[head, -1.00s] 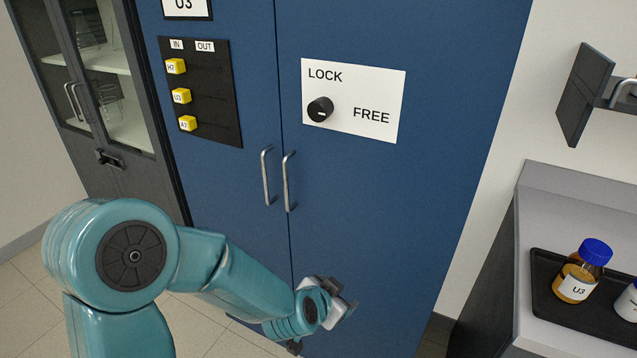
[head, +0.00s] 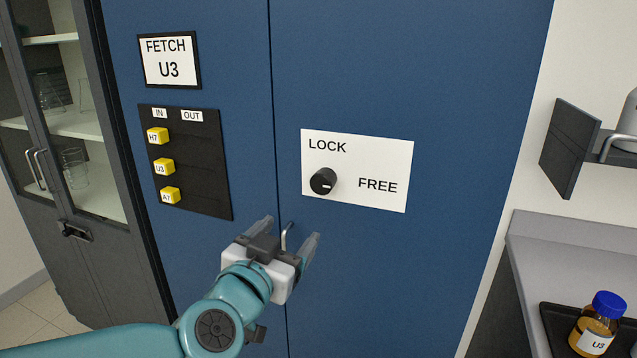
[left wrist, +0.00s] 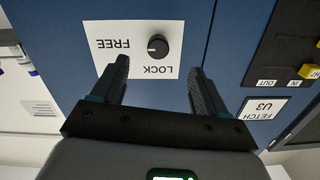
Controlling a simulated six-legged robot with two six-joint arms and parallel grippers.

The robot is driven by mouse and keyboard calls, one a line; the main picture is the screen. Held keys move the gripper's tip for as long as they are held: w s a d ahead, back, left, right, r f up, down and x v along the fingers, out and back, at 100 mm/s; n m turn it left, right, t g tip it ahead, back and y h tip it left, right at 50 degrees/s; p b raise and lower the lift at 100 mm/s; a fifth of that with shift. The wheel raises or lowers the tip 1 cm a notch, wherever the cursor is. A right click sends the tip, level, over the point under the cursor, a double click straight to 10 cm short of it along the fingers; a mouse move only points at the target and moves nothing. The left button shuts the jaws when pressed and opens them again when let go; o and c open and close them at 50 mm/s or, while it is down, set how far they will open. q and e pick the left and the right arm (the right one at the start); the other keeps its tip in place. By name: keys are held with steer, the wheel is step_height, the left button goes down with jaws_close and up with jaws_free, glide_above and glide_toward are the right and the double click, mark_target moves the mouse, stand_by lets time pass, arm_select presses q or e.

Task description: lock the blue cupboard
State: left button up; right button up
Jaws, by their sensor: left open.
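The blue cupboard (head: 400,70) stands shut, with two doors meeting at a vertical seam. On its right door is a white plate (head: 345,145) with LOCK at upper left and FREE at right. A black round knob (head: 322,181) sits on the plate, its white mark pointing right toward FREE. My left gripper (head: 292,230) is open and empty, below and left of the knob, in front of the door handles, which it mostly hides. In the left wrist view the knob (left wrist: 158,46) shows upside down beyond and between the open fingers. My right gripper is not in view.
A black board (head: 190,160) with yellow tags under IN hangs on the left door, below a FETCH U3 sign (head: 169,60). A grey glass-fronted cabinet (head: 80,200) stands left. At right are a bench (head: 560,265) with an amber bottle (head: 597,325) and a wall bracket (head: 570,147).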

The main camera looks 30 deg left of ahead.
mark_target(320, 187)
arm_select(q)
steer(key=x, duration=0.5)
steer(key=r+x, duration=0.1)
steer(key=x, duration=0.4)
steer(key=r+x, duration=0.1)
steer(key=x, duration=0.4)
steer(key=shift+w+d+r, duration=0.1)
steer(key=shift+w+r, duration=0.1)
steer(key=c, duration=1)
